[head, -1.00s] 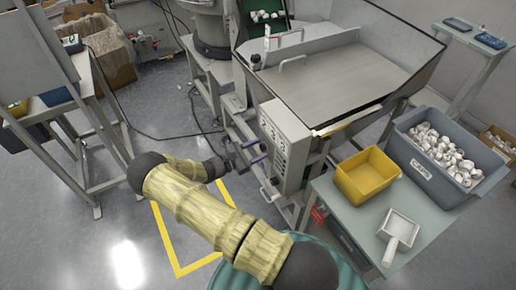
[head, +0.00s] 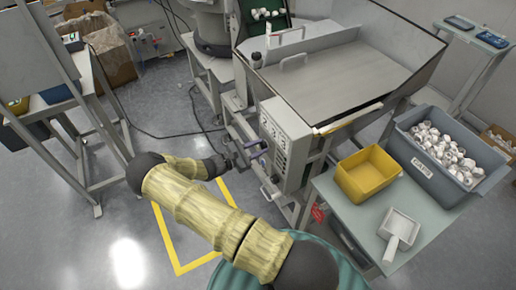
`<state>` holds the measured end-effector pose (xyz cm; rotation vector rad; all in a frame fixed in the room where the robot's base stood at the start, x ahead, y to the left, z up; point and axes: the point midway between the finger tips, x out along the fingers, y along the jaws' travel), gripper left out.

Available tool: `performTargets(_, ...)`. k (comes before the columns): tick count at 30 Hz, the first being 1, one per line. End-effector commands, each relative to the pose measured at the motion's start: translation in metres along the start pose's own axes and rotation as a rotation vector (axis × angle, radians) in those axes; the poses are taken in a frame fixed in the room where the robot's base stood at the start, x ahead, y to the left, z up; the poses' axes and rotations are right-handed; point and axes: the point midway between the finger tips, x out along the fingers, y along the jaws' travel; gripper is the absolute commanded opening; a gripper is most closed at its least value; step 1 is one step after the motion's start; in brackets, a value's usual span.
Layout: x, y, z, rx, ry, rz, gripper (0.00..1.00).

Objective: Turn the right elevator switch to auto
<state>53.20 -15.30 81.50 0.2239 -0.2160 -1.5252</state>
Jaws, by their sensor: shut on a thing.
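The grey control box (head: 286,144) stands on the front of the machine, its panel of small knobs and buttons facing left toward my arm. My gripper (head: 262,150) is at the panel's left side, with its purple-blue fingers pointing at it. It is shut on a small part there, taken as the right elevator switch. The switch itself is hidden by the fingers and too small to make out, so its setting cannot be read.
A yellow bin (head: 368,174), a grey crate of white caps (head: 447,150) and a white scoop (head: 399,230) are on the side table at right. The machine's hopper (head: 335,85) is behind the box. A metal stand (head: 75,110) is at left. Floor between is clear.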

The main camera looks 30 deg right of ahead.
Motion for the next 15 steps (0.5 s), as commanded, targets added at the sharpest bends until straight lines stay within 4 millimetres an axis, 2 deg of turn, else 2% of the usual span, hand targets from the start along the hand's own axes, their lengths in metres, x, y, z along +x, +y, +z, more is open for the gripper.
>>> performTargets(15, 0.0005, -0.0006, -0.0011, 0.391, -0.004, 0.001, 0.06)
